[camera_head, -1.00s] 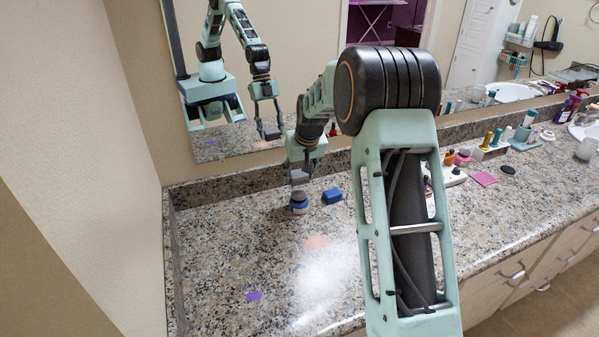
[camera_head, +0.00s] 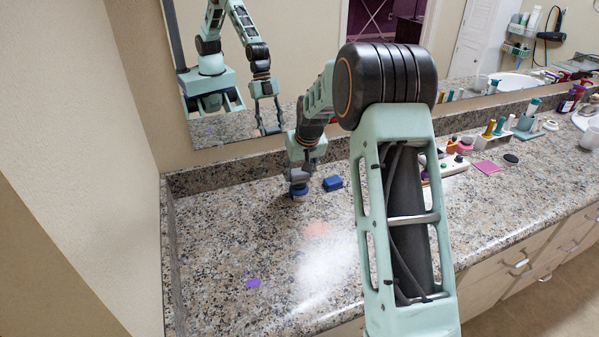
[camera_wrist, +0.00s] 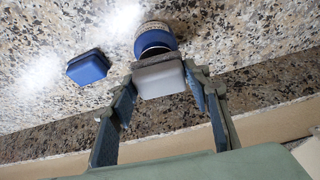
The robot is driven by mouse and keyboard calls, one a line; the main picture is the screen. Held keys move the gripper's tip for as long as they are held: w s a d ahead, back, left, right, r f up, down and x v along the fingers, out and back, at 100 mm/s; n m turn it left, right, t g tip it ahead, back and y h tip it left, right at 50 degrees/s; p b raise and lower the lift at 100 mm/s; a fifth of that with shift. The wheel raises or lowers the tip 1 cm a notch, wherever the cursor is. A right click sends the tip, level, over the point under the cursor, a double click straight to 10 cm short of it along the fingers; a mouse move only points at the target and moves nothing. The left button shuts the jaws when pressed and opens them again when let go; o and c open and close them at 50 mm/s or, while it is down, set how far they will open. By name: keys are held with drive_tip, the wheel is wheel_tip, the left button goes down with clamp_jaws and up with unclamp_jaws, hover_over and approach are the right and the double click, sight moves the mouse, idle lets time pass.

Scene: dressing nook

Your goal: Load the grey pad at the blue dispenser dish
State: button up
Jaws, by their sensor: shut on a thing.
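My gripper (camera_wrist: 160,68) is shut on the grey pad (camera_wrist: 161,80), a pale block between its fingertips in the wrist view. The blue dispenser dish (camera_wrist: 155,38) is round with a lighter band, directly beyond the pad in that view. In the head view the dish (camera_head: 299,191) stands on the counter under my gripper (camera_head: 299,178). The pad is at or just above the dish; I cannot tell whether they touch. My gripper partly hides the pad in the head view.
A blue box (camera_head: 333,183) lies just right of the dish. A mirror stands behind. Bottles and a pink square (camera_head: 487,168) are at the right.

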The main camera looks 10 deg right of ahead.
sight(298, 168)
drive_tip(key=shift+f+b, duration=0.7)
drive_tip(key=shift+f, duration=0.35)
idle(0.9)
idle(0.5)
drive_tip(key=shift+r+p, duration=2.15)
drive_tip(key=shift+r, duration=1.45)
drive_tip(key=s+r+p, duration=0.3)
drive_tip(key=s+p, duration=0.1)
drive_tip(key=s, duration=0.4)
drive_tip(key=s+r+m+p, duration=0.1)
drive_tip(key=s+r+p, duration=0.2)
drive_tip(key=s+p, duration=0.2)
drive_tip(key=s+r+p, duration=0.3)
drive_tip(key=s+p, duration=0.1)
drive_tip(key=s, duration=0.7)
drive_tip(key=shift+r+h, duration=0.25)
drive_tip(key=shift+h, duration=0.05)
